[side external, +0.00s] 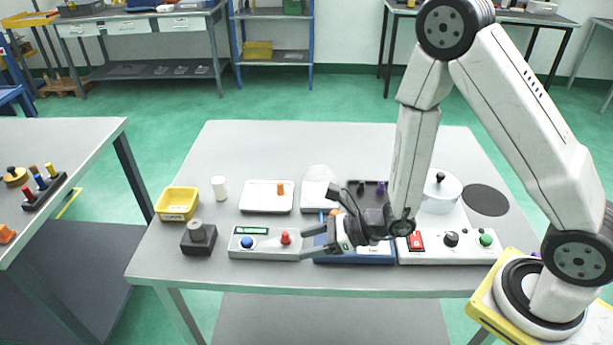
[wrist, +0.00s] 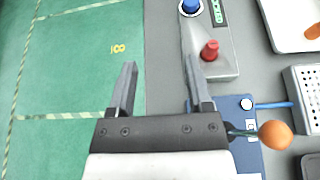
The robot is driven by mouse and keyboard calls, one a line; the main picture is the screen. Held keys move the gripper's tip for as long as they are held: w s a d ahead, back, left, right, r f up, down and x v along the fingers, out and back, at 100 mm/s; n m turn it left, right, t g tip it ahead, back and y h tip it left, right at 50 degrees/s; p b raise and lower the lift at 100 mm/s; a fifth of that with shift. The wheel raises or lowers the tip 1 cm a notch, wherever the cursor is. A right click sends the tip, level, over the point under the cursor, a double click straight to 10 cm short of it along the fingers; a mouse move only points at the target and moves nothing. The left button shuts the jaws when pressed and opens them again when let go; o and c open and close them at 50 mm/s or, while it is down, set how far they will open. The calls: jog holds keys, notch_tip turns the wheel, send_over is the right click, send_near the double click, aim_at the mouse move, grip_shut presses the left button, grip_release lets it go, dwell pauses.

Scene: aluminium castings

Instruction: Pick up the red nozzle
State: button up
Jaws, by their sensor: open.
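The red nozzle (side external: 286,238) stands upright on the right part of a light grey box (side external: 265,252), which also has a blue button (side external: 247,242) and a small green display. In the wrist view, the red nozzle (wrist: 210,50) is just beyond and right of the right fingertip. My gripper (side external: 306,243) is open and empty, its fingers pointing left beside the right end of the grey box. In the wrist view, my gripper (wrist: 160,66) has its fingers apart, with grey table edge and green floor between and behind them.
A blue base (side external: 355,258) lies under my gripper; an orange ball (wrist: 275,134) is beside it. A control box (side external: 455,245) stands to the right. A white tray (side external: 267,208) with an orange piece is behind. A dark block (side external: 198,243) and yellow bin (side external: 178,212) are left.

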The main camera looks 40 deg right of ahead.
aim_at(285, 233)
jog(key=shift+w+d+f+m+t+h, duration=0.4)
jog(key=shift+d+m+t+h, duration=0.15)
jog(key=shift+d+m, duration=0.1)
jog(key=shift+w+d+f+m+t+h, duration=0.4)
jog(key=shift+d+m+t+h, duration=0.1)
jog(key=shift+d+m, duration=0.2)
jog(key=shift+w+d+f+m+t+h, duration=0.35)
jog(key=shift+w+d+m+t+h, duration=0.1)
jog(key=shift+d+m+h, duration=0.15)
jog(key=shift+x, duration=1.25)
jog(key=shift+x, duration=2.6)
jog(key=shift+s+a, duration=0.1)
jog(key=shift+a, duration=0.05)
grip_shut()
